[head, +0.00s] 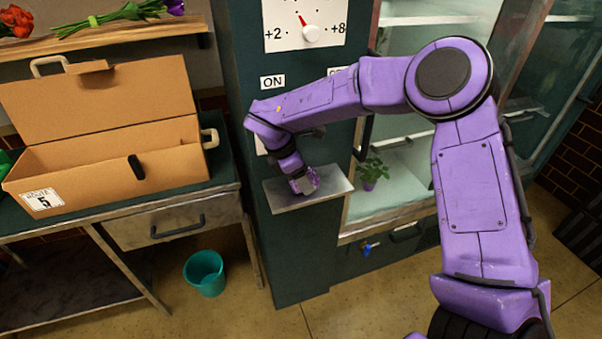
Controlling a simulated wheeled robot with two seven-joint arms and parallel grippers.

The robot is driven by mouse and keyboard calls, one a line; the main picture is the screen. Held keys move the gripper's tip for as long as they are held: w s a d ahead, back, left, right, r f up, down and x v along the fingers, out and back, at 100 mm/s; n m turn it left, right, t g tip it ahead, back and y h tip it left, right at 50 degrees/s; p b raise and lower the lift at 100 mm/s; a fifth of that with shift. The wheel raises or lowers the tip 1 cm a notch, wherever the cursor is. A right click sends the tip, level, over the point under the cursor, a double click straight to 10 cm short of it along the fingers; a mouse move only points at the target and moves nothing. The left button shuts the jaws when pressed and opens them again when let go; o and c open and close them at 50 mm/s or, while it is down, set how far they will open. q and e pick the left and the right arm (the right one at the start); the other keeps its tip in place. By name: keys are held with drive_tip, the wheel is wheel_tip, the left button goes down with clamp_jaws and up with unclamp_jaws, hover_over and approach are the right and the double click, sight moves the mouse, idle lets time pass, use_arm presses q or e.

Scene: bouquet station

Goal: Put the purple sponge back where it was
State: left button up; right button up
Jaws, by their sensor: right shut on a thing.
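My right gripper (303,185) points down over a small grey ledge (336,187) on the front of the dark green cabinet. It is shut on the purple sponge (313,177), which shows only in part around the fingers. The sponge is at the ledge, near its middle; I cannot tell whether it touches the surface or is held just above it. My left gripper is not in view.
Left of the cabinet stands a table (224,196) with an open cardboard box (100,174). A teal bucket (205,272) is on the floor. Right of the ledge is a glass-fronted case with a potted plant (371,171). A dial (309,33) is above.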

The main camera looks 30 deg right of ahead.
drive_tip(key=shift+f, duration=0.2)
drive_tip(key=shift+f+b, duration=0.1)
drive_tip(key=shift+b, duration=0.2)
drive_tip(key=o, duration=1)
drive_tip(key=shift+a+r, duration=0.1)
drive_tip(key=shift+r, duration=0.3)
drive_tip(key=b+v, duration=0.1)
drive_tip(key=v, duration=1)
drive_tip(key=shift+w+a+r+b, duration=0.1)
drive_tip(key=shift+a+r+b, duration=0.05)
drive_tip(key=shift+r+b, duration=0.15)
